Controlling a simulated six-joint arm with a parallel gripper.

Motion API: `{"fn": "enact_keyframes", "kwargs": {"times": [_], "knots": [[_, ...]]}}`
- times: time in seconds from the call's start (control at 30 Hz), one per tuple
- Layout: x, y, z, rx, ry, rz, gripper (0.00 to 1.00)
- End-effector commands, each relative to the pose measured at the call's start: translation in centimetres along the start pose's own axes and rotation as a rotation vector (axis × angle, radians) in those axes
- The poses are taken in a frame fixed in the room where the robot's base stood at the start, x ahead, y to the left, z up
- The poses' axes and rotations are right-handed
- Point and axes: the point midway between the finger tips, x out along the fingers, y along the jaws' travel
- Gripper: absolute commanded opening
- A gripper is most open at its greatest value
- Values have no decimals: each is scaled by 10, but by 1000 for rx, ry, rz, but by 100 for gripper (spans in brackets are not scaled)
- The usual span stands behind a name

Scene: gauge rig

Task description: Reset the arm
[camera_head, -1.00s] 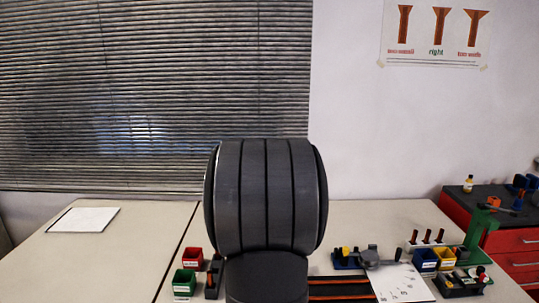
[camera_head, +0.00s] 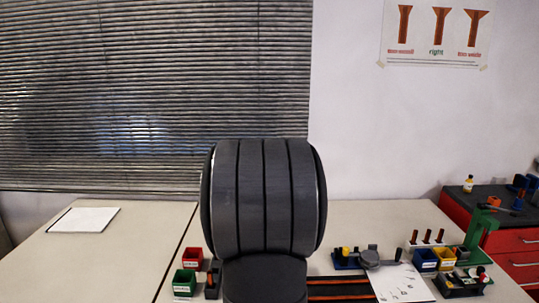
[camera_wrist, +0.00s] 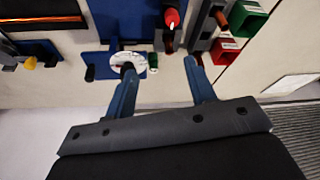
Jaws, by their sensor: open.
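My gripper (camera_wrist: 159,64) is open in the wrist view, its two blue fingers spread apart with nothing held between them. A white dial gauge (camera_wrist: 130,60) shows behind the left fingertip and is partly covered by it; I cannot tell whether they touch. A blue plate (camera_wrist: 95,60) lies around the gauge. A red-tipped part (camera_wrist: 171,18) stands beyond the gap between the fingers. In the head view my dark ribbed arm fills the middle and hides the gripper and the gauge.
A red bin (camera_head: 192,258) and a green bin (camera_head: 184,283) stand left of my arm. Orange-striped rails (camera_head: 340,290), a paper sheet (camera_head: 400,283), a blue bin (camera_head: 425,259), a yellow bin (camera_head: 446,258) and a green stand (camera_head: 478,232) are right. The left table is mostly clear.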

Motion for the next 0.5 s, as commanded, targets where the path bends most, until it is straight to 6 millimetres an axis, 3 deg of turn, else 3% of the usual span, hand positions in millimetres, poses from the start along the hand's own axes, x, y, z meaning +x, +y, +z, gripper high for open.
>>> {"fn": "enact_keyframes", "kwargs": {"times": [0.5], "knots": [[-14, 95, -25, -188, -23, -78, 50]]}}
